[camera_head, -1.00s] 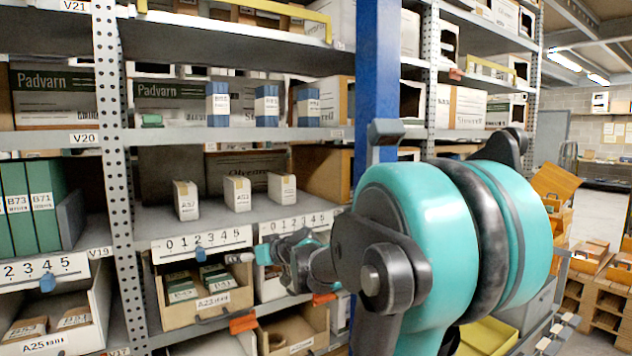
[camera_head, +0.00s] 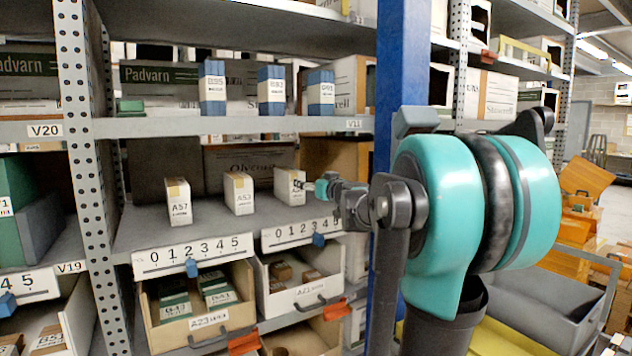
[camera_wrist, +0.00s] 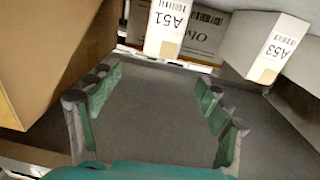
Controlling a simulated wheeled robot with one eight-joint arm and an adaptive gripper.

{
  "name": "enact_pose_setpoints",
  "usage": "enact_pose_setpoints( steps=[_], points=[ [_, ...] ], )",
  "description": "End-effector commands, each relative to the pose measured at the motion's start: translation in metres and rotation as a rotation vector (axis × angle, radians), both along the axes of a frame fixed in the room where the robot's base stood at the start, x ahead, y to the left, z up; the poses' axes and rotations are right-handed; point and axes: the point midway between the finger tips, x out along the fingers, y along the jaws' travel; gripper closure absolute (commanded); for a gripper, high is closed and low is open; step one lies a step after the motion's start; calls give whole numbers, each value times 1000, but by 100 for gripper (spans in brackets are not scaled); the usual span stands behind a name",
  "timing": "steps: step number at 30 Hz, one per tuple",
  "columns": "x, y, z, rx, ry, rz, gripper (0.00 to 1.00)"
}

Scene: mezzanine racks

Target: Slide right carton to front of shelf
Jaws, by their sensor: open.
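Three small white cartons with tan tape stand on the middle shelf (camera_head: 218,222) in the head view: A57 (camera_head: 178,203) at left, A53 (camera_head: 238,194) in the middle and the right carton (camera_head: 287,181). The wrist view looks upside down and shows the right carton's label, A51 (camera_wrist: 167,25), at top centre, with A53 (camera_wrist: 268,50) at right. My gripper (camera_head: 300,185) is at the right carton's height, by its right side in the head view, and partly overlaps it. In the wrist view my gripper (camera_wrist: 158,85) is open and empty, its fingertips short of A51; contact is not visible.
Numbered ruler strips (camera_head: 192,256) run along the shelf's front edge. Drawer bins (camera_head: 205,305) sit below. A brown box (camera_head: 335,165) stands behind at right, and a blue post (camera_head: 385,250) rises beside my arm. The shelf above holds blue-and-white boxes (camera_head: 271,90).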

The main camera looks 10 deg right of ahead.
Motion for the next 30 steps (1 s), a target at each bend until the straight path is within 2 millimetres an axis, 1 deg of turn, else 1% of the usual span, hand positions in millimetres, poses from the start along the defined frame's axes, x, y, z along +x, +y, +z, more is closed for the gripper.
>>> enact_pose_setpoints(
  steps=[8,11,14,30],
  points=[
    [1,0,0,0,0,1,22],
    [6,2,0,1,0,1,22],
    [16,5,0,1,1,2,22],
    [109,30,0,1,0,3,22]
  ],
)
